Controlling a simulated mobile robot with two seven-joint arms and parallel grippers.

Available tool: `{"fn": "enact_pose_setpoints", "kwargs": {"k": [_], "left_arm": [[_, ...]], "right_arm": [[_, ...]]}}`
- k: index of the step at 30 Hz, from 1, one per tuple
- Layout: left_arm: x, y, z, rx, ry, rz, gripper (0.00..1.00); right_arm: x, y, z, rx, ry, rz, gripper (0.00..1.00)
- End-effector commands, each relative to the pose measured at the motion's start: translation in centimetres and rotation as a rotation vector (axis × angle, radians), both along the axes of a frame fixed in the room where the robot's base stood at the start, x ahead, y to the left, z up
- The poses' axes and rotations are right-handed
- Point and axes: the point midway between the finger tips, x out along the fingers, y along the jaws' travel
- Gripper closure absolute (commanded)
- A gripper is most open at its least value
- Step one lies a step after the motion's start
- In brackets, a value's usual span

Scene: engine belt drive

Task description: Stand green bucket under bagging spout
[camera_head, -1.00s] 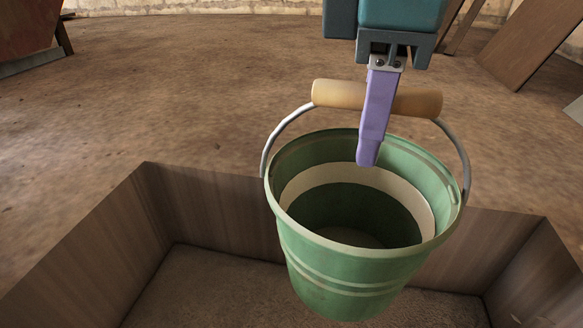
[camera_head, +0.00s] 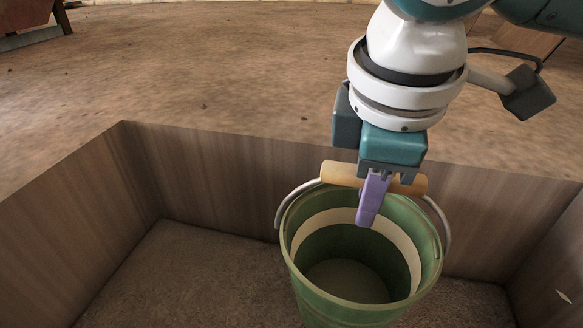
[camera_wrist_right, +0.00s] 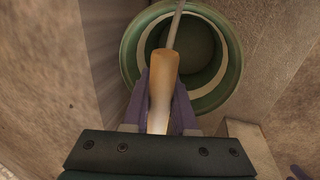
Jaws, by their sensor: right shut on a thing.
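The green bucket (camera_head: 318,290) has a cream band inside, a wire bail and a tan wooden handle (camera_head: 344,174). My right gripper (camera_head: 371,208) is shut on that handle, and the bucket hangs upright below it. The bucket is inside or over the wooden-walled pit; whether it touches the floor cannot be told. In the right wrist view the handle (camera_wrist_right: 163,85) lies between the purple fingers (camera_wrist_right: 164,105), with the green rim (camera_wrist_right: 130,60) below. The bucket's base is cut off by the head view's lower edge. The bagging spout and my left gripper are not in view.
Wooden walls (camera_head: 215,165) enclose a box-like pit with a bare grey-brown floor (camera_head: 200,270), free to the left of the bucket. Brown ground (camera_head: 200,75) spreads beyond the far wall. A reddish object (camera_head: 25,20) stands at the far left.

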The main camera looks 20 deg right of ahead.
Motion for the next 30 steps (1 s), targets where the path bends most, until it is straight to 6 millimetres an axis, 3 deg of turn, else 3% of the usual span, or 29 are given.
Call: {"fn": "enact_pose_setpoints", "kwargs": {"k": [11, 23, 24, 30], "left_arm": [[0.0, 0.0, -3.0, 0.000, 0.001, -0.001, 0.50], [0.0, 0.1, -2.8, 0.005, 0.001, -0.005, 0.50], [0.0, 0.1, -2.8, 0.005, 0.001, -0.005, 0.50], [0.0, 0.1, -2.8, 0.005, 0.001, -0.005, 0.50]], "right_arm": [[0.0, 0.0, -5.6, 0.000, 0.000, 0.000, 1.00], [0.0, 0.0, -5.9, 0.000, 0.000, 0.000, 1.00], [0.0, 0.0, -6.0, 0.000, 0.001, 0.000, 0.71], [0.0, 0.0, -5.9, -0.001, 0.001, 0.000, 0.48]]}}
